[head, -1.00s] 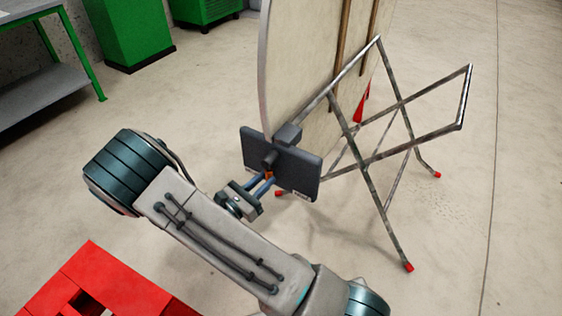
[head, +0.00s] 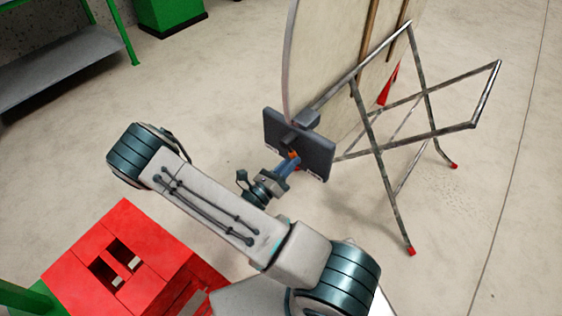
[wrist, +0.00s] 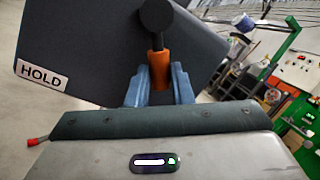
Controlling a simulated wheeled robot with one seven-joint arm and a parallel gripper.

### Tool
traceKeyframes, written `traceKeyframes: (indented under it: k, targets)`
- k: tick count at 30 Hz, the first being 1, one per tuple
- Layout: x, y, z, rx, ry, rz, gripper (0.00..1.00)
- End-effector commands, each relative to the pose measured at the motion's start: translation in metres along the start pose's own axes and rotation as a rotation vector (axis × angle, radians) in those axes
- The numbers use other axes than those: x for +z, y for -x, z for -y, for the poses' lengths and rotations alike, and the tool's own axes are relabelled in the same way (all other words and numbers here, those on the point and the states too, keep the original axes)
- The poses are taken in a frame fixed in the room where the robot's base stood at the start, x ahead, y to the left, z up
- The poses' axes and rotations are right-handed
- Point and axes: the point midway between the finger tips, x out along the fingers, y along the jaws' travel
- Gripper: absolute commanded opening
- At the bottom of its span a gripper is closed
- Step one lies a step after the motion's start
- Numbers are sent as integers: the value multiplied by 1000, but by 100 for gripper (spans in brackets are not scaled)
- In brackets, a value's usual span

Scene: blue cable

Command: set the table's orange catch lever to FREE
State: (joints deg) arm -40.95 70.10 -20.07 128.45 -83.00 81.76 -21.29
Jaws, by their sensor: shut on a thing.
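The orange catch lever (head: 293,155) hangs from a dark pivot on the dark catch plate (head: 318,156), beside the tilted-up table (head: 335,65). In the wrist view the orange lever end (wrist: 158,62) sits between my two blue fingers. My gripper (head: 290,162) is shut on it; the fingertips show close in the wrist view (wrist: 158,76). The plate's HOLD label (wrist: 41,74) is on the left there, apart from the lever. The FREE label cannot be read in either current view.
The table's folding metal legs (head: 405,140) with red feet stand to the right of the plate. A red crate (head: 125,262) is at the lower left, a green-framed shelf (head: 60,65) at the upper left. Bare floor lies around the table.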

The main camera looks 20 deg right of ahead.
Motion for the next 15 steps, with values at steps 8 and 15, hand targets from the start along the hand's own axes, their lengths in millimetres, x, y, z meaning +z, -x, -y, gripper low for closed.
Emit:
traceKeyframes:
  k: [8, 15]
  targets:
    - [-1, -2, 0, 0, 12, 1, 0]
    - [0, -2, 0, 0, 11, 2, 42]
